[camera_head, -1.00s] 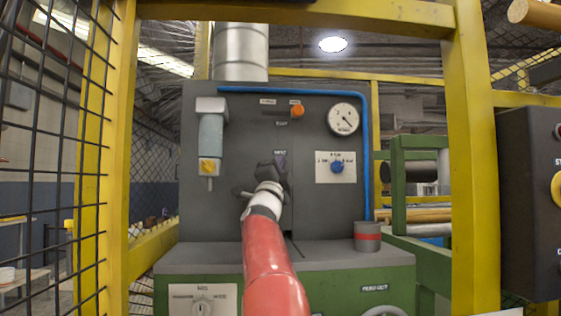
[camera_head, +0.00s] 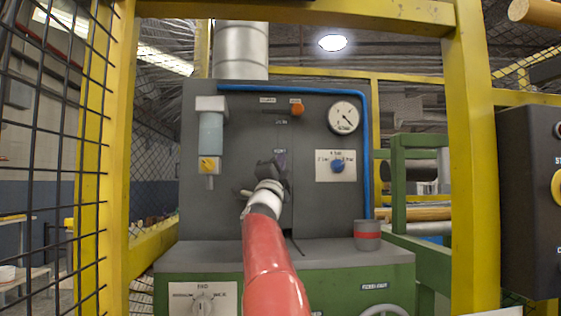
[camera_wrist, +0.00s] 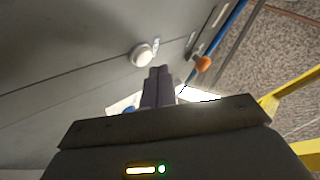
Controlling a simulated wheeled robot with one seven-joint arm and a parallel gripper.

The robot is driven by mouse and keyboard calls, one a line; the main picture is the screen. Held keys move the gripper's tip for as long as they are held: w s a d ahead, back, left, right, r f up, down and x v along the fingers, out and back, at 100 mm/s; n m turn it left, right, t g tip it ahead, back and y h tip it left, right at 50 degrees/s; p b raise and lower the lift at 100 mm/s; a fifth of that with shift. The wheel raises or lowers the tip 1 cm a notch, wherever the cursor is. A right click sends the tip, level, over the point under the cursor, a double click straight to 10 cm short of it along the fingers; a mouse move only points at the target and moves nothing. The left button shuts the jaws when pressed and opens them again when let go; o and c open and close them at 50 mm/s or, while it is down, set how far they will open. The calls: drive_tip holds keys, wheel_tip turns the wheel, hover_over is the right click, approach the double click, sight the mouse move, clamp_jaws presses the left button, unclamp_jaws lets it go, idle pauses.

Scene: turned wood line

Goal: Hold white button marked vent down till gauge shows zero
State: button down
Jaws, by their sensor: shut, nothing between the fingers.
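The white round button (camera_wrist: 142,55) shows on the grey panel in the wrist view, with a small label beside it too blurred to read. My gripper (camera_wrist: 158,70) is shut and empty. Its fingertips appear just beside the button in that view; I cannot tell the depth gap, but the button's face is uncovered. In the head view my gripper (camera_head: 272,167) is in front of the panel (camera_head: 235,130), just below a small label, and the button is hidden behind it. The gauge (camera_head: 344,118) is at the panel's upper right, its dark needle slanting toward the lower right.
An orange knob (camera_head: 297,109) and a blue knob (camera_head: 337,166) are near the gauge. A blue pipe (camera_head: 366,150) runs along the panel's top and right. A filter unit (camera_head: 211,135) is at left. Yellow posts (camera_head: 470,160) frame the opening, with mesh at left.

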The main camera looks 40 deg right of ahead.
drive_tip(key=shift+w+d, duration=0.1)
drive_tip(key=shift+w, duration=0.05)
idle(0.7)
drive_tip(key=shift+w+d+p, duration=0.15)
drive_tip(key=shift+w+p, duration=0.05)
drive_tip(key=shift+p, duration=0.1)
drive_tip(key=shift+w+d, duration=0.2)
drive_tip(key=shift+w, duration=0.15)
idle(0.5)
drive_tip(key=shift+s, duration=0.1)
idle(2.3)
drive_tip(key=shift+s+a+b, duration=0.45)
drive_tip(key=shift+s, duration=0.15)
drive_tip(key=s+a+b, duration=0.1)
drive_tip(key=s+b, duration=0.1)
drive_tip(key=s, duration=0.1)
drive_tip(key=s+a+b, duration=0.1)
drive_tip(key=shift+s+a, duration=0.15)
drive_tip(key=shift+a, duration=0.15)
